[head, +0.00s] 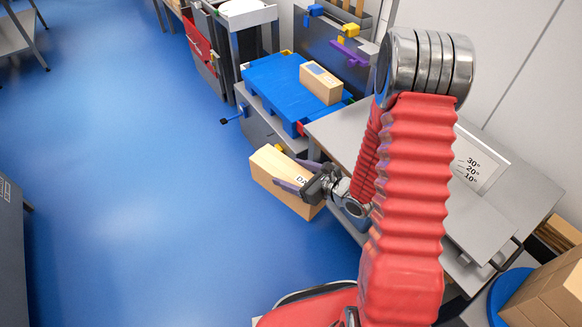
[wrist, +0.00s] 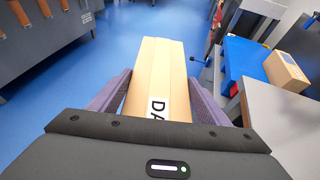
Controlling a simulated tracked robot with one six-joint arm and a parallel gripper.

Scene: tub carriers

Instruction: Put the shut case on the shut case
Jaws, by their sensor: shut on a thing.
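My gripper (head: 284,168) is shut on a long tan shut case (head: 268,182) with black lettering on a white label. In the wrist view, the held case (wrist: 155,65) lies between the two purple fingers (wrist: 158,88) and points away from me. It hangs over the blue floor, beside the front edge of the grey bench. Another tan shut case (head: 326,88) rests on a blue platform (head: 272,80), apart from the held case. It also shows at the right of the wrist view (wrist: 287,70), with a grey-blue label on top.
A grey bench (head: 338,128) stands between my arm and the blue platform. A grey panel with blue, yellow and purple clamps (head: 350,58) rises behind the platform. Brown boxes (head: 552,290) are stacked at lower right.

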